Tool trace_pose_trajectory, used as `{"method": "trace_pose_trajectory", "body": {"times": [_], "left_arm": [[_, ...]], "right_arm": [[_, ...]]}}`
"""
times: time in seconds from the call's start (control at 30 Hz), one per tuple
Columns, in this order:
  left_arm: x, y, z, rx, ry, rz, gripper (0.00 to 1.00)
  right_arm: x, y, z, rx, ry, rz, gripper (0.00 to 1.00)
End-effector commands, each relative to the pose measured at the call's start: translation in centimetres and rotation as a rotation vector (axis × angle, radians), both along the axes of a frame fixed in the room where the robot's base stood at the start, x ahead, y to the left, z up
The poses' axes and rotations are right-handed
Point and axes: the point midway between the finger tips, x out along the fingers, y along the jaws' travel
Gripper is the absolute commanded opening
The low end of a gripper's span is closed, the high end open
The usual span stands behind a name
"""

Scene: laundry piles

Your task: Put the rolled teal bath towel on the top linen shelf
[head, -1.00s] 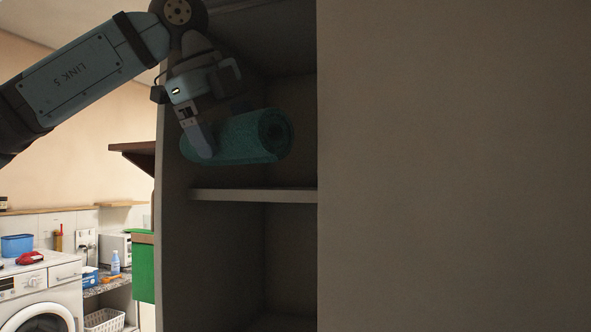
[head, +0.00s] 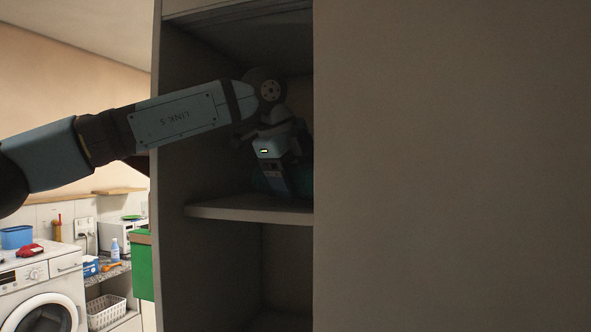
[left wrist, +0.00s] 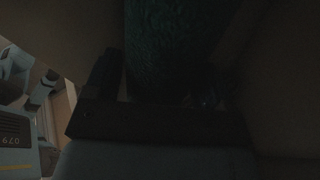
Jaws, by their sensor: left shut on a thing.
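The rolled teal bath towel (head: 261,182) is deep in shadow inside the linen cabinet, mostly hidden behind my left gripper (head: 278,190). In the left wrist view the towel (left wrist: 165,45) runs upward between the two dark fingers. My left gripper is shut on it, pointing down. The towel is just over the linen shelf board (head: 245,209), in the upper compartment. I cannot tell whether it touches the board. My right gripper is not in view.
The cabinet's left side wall (head: 170,190) stands close below my left arm. A broad plain panel (head: 450,170) fills the right and hides part of the compartment. A washing machine (head: 40,295) and a green bin (head: 143,268) stand at lower left.

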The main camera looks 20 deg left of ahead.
Motion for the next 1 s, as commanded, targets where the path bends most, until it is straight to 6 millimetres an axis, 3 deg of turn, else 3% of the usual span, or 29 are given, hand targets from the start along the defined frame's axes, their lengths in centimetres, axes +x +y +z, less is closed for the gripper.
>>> {"method": "trace_pose_trajectory", "body": {"times": [0.43, 0.47, 0.57, 0.9, 1.0], "left_arm": [[-0.1, 0.0, -0.9, -0.001, -0.002, 0.001, 0.42], [0.0, 0.0, -0.9, 0.0, 0.0, 0.001, 0.79], [0.0, 0.0, -0.8, 0.0, 0.0, 0.001, 1.0], [-0.1, 0.0, -0.3, 0.0, 0.001, 0.001, 1.0], [-0.6, 0.3, 0.4, -0.003, -0.003, 0.002, 1.0]], "right_arm": [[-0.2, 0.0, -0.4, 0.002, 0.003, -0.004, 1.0], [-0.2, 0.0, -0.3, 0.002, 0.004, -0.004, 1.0], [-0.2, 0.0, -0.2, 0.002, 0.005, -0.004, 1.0], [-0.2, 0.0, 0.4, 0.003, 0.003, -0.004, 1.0], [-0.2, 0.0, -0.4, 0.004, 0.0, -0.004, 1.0]]}}
